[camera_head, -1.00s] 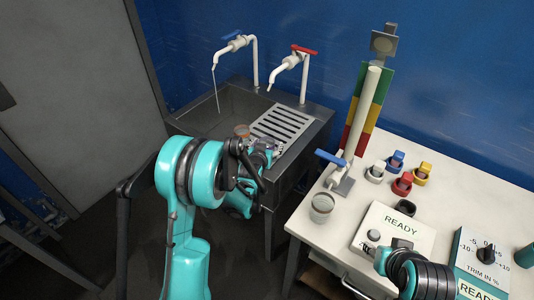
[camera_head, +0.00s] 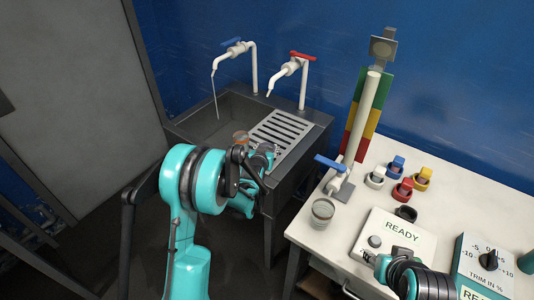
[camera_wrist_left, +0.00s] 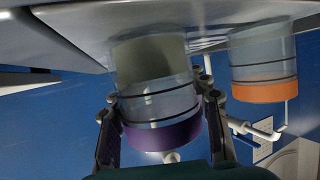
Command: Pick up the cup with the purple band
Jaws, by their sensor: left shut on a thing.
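The cup with the purple band (camera_wrist_left: 165,131) is clear and stands between the two fingers of my left gripper (camera_wrist_left: 163,124) in the left wrist view. The gripper is shut on it, one finger along each side. I cannot tell whether the cup touches the surface. My right gripper (camera_head: 369,259) is low beside the READY box; its jaws are too small to read.
A clear cup with an orange band (camera_wrist_left: 262,90) stands close beside the held cup. The slotted drainboard (camera_head: 283,131) and sink (camera_head: 205,125) lie under two taps.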

